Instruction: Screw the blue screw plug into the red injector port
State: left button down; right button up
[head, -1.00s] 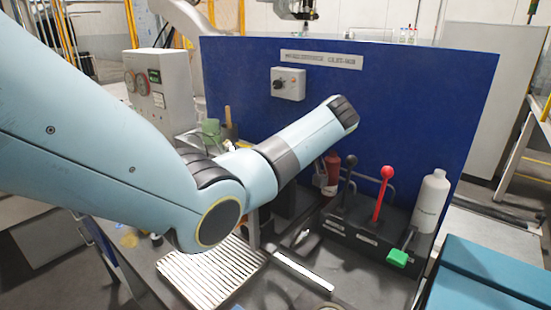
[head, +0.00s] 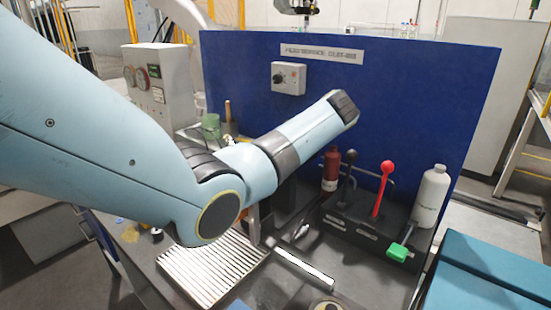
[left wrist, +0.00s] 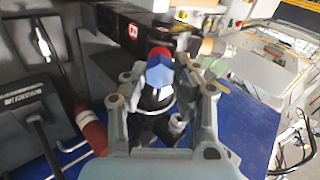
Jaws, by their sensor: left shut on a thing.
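In the left wrist view, the blue screw plug (left wrist: 159,74) shows its hexagonal face between the fingers of my left gripper (left wrist: 160,86), which is shut on it. A red rim, seemingly the red injector port (left wrist: 161,53), shows right behind the plug, beside a dark block. The plug looks close to or against it; I cannot tell how deep it sits. In the head view my left arm crosses the bench and hides the gripper, plug and port. My right gripper is not in view.
A red bottle (head: 331,170), a black box with a red-knobbed lever (head: 382,190) and a white bottle (head: 431,197) stand right of my arm, before the blue panel (head: 420,110). A ribbed tray (head: 205,272) lies in front. The bench's front middle is partly free.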

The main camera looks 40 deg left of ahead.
pick_arm(q)
jog(key=m, duration=0.7)
jog(key=shift+m, duration=0.3)
jog(key=shift+m, duration=0.7)
jog(key=m, duration=0.3)
jog(key=shift+m, duration=0.4)
jog(key=m, duration=0.5)
jog(key=shift+m, duration=0.9)
